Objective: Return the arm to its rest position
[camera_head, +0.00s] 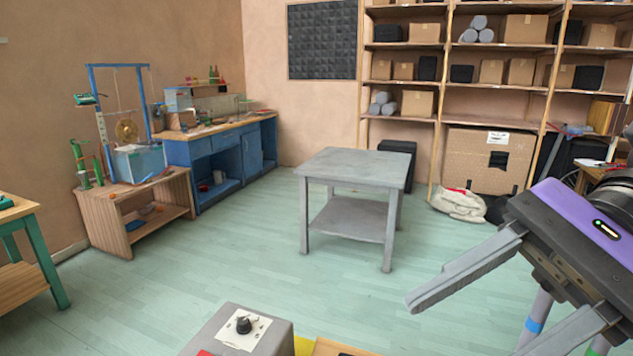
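My gripper (466,328) is at the lower right of the head view, with a purple and black body. Its two grey fingers point down and to the left. They are spread wide apart, and I see nothing between them. The far finger shows whole; the near one runs to the bottom edge of the picture. The gripper hangs in front of the green plank floor (345,290) and touches nothing that I can see.
A grey table (365,165) stands bare mid-room. A grey box with a black knob (243,325) is at the bottom edge. A blue workbench (225,160), a wooden stand (105,205) and a green-legged table (45,250) are left. Shelves (470,46) stand behind. Floor between is clear.

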